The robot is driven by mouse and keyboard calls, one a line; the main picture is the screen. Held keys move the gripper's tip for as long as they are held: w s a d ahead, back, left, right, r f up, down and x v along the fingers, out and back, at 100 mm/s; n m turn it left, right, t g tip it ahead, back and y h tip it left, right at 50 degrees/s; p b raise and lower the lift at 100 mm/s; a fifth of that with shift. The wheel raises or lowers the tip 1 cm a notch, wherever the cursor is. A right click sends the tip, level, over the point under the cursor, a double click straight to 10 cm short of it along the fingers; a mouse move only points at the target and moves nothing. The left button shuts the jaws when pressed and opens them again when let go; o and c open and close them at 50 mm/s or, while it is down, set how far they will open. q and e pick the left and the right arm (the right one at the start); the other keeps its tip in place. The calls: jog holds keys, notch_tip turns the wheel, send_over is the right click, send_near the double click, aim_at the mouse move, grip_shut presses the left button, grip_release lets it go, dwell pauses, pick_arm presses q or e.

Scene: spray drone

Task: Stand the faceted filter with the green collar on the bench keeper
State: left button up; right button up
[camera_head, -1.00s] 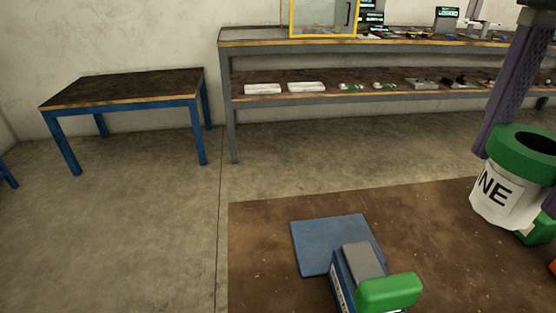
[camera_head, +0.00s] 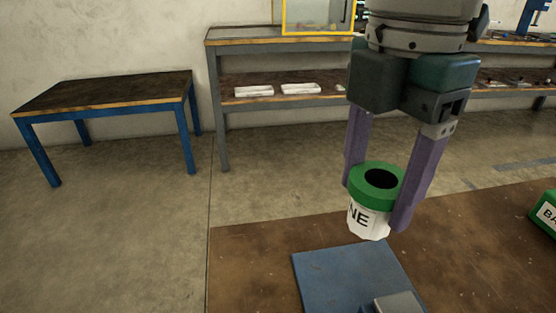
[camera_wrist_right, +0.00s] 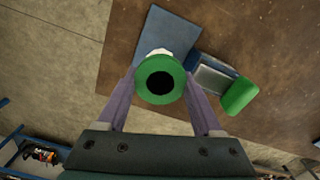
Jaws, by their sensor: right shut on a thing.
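The white faceted filter (camera_head: 369,221) with the green collar (camera_head: 360,174) hangs between the two purple fingers of my right gripper (camera_head: 377,200). The right gripper is shut on it. The filter is roughly upright with its dark opening upward, and part of its black lettering shows. The right wrist view looks onto the collar (camera_wrist_right: 160,62) and its opening. A flat blue pad (camera_head: 345,272) lies on the brown bench below, with a grey-topped block (camera_head: 398,303) at its near edge. I cannot tell which part is the keeper. My left gripper is not in view.
In the right wrist view a green part (camera_wrist_right: 239,96) sits beside the grey-topped block. A green labelled object (camera_head: 546,212) stands at the bench's right edge. The brown bench top (camera_head: 470,250) is mostly clear. A shelf unit and a blue-legged table (camera_head: 105,92) stand behind.

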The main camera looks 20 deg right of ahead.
aim_at(370, 211)
notch_tip(370, 211, down, 4)
jog(key=shift+r+b, duration=0.15)
jog(key=shift+b, duration=0.15)
notch_tip(370, 211, down, 5)
jog(key=shift+f+b, duration=0.1)
jog(key=shift+b, duration=0.75)
jog(key=shift+f, duration=0.15)
jog(key=shift+f, duration=0.1)
jog(key=o, duration=1.3)
jog(key=shift+o, duration=0.2)
